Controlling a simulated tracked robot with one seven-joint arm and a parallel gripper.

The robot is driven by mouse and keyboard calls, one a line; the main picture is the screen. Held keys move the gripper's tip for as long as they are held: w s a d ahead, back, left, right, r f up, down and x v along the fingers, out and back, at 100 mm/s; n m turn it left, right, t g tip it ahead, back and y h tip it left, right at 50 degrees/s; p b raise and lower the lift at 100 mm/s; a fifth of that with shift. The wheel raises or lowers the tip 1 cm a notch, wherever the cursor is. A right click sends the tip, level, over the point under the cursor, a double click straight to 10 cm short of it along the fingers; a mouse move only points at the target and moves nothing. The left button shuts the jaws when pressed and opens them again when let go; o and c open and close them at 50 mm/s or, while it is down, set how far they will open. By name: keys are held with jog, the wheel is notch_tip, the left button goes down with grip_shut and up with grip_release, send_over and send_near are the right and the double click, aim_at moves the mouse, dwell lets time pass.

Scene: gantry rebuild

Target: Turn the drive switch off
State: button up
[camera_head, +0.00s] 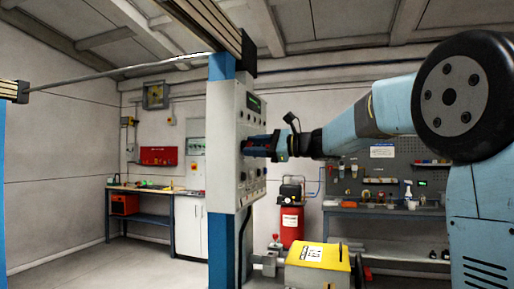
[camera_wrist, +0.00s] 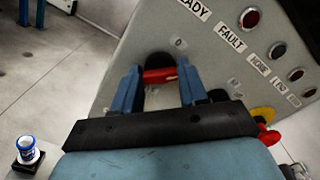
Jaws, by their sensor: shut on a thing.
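The drive switch (camera_wrist: 160,75) shows in the wrist view as a red handle on a dark round base, on the pale panel face. The handle lies roughly across the picture, between my fingers. A "0" mark sits just above the base; the lower part of the switch is hidden. My gripper (camera_wrist: 161,78) has its two blue fingers shut on the red handle, one on each side. In the head view my gripper (camera_head: 246,145) reaches the front of the grey control cabinet (camera_head: 252,122) on the blue column; the switch itself is hidden there.
Indicator lamps, including a red one (camera_wrist: 250,18), line the panel with labels such as FAULT. A red knob on a yellow plate (camera_wrist: 262,114) is at the right. A yellow machine (camera_head: 318,254) stands below my arm, and a red tank (camera_head: 291,225) behind it.

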jog(key=shift+s+a+f+n, duration=0.1)
jog(key=shift+n, duration=1.45)
jog(key=shift+s+a+f+n, duration=0.1)
jog(key=shift+n, duration=1.4)
jog(key=shift+a+f+n, duration=0.1)
jog(key=shift+n, duration=1.45)
jog(key=o, duration=1.1)
jog(key=shift+d, duration=0.1)
jog(key=shift+c, duration=0.2)
jog(key=shift+r, duration=0.1)
jog(key=v, duration=1.3)
jog(key=shift+d, duration=0.4)
